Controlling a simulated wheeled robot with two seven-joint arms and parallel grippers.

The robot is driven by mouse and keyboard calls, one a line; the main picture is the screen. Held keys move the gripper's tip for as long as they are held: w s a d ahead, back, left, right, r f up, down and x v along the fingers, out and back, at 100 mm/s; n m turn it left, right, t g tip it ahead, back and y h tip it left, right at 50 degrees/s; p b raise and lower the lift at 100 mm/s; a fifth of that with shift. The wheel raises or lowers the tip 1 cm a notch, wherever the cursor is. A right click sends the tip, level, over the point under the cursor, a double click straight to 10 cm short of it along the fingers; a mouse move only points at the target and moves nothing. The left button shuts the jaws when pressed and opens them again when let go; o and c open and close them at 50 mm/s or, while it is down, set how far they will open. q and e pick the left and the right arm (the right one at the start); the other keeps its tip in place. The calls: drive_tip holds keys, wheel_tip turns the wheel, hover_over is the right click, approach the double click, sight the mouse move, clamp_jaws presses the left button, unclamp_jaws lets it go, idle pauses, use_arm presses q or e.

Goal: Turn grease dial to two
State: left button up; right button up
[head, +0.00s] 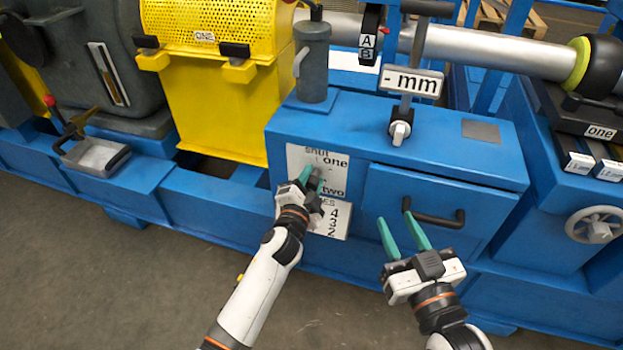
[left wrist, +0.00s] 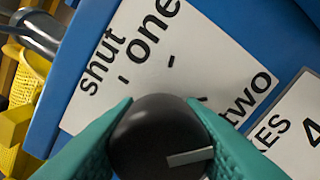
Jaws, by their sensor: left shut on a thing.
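The grease dial is a round black knob (left wrist: 150,128) with a pale pointer line, in front of a white plate (head: 302,158) marked shut, one and two. My left gripper (head: 312,178) is shut on the knob, with a green finger on each side of it in the left wrist view. There, the pointer line lies on the knob's right part and points right, below the word two (left wrist: 250,92). I cannot tell whether it lines up with a tick. In the head view the gripper mostly hides the knob. My right gripper (head: 399,230) is open and empty, before the blue drawer front.
A second white plate (head: 333,220) with numbers lies just below the dial plate. A black drawer handle (head: 436,218) sticks out near my right gripper. A grey cylinder (head: 313,62) and a small lever knob (head: 400,130) stand on the blue cabinet. The floor in front is clear.

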use_arm(q)
drive_tip(key=shift+m, duration=0.7)
use_arm(e)
drive_tip(key=shift+f, duration=0.2)
use_arm(q)
drive_tip(key=o, duration=1)
use_arm(e)
drive_tip(key=shift+d, duration=0.1)
use_arm(q)
drive_tip(key=p+v, duration=0.2)
drive_tip(key=v, duration=1)
drive_tip(key=shift+p, duration=0.35)
use_arm(e)
drive_tip(key=s+d+f+g+h, duration=0.2)
drive_tip(key=s+f+g, duration=0.2)
drive_tip(key=f+g, duration=0.3)
drive_tip(key=shift+s+d+f, duration=0.15)
drive_tip(key=shift+d+f, duration=0.1)
drive_tip(key=shift+f, duration=0.75)
